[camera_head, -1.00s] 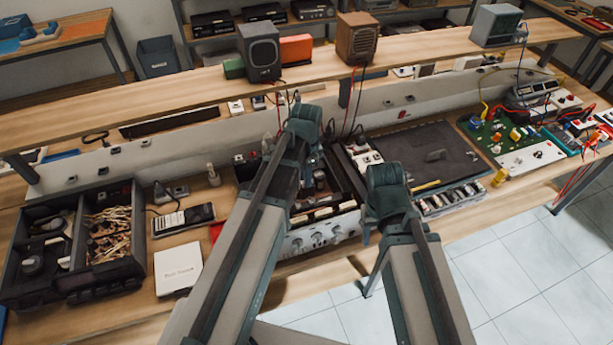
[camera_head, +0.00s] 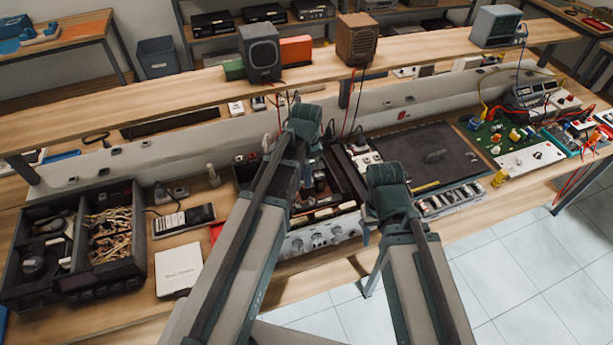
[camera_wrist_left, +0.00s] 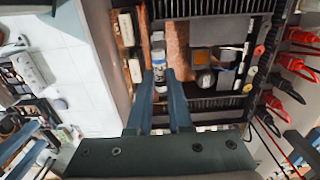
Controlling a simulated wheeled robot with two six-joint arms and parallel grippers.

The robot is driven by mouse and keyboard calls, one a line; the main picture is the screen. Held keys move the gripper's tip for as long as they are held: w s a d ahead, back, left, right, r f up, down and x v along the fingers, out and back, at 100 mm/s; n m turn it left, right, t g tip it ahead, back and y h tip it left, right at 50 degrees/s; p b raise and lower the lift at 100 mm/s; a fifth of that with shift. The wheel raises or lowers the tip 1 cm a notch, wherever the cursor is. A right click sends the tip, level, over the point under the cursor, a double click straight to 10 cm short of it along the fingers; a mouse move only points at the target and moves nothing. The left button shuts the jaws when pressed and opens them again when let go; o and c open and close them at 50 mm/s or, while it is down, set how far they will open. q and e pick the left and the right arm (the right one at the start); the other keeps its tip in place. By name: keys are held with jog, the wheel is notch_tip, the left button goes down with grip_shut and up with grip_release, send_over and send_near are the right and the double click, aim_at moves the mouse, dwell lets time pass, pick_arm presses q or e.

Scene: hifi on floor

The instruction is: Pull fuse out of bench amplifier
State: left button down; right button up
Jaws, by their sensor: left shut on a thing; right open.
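The bench amplifier (camera_head: 322,236) stands open-topped on the bench, its silver front with knobs facing me. The left wrist view looks into its interior, with a copper-coloured board (camera_wrist_left: 178,45). My left gripper (camera_wrist_left: 160,86) is shut on the fuse (camera_wrist_left: 159,68), a small pale cylinder with a blue band, over that board. I cannot tell whether the fuse is clear of its holder. In the head view my left arm's end hides the fuse. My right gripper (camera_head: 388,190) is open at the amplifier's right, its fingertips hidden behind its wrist.
Red plugs and cables (camera_wrist_left: 292,64) line one side of the amplifier. A dark mat (camera_head: 425,155) lies to the right, beyond a parts strip (camera_head: 450,198). A shelf (camera_head: 200,90) runs behind.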

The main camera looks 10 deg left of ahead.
pick_arm(q)
jog(key=shift+r+p, duration=3.3)
jog(key=shift+r, duration=0.2)
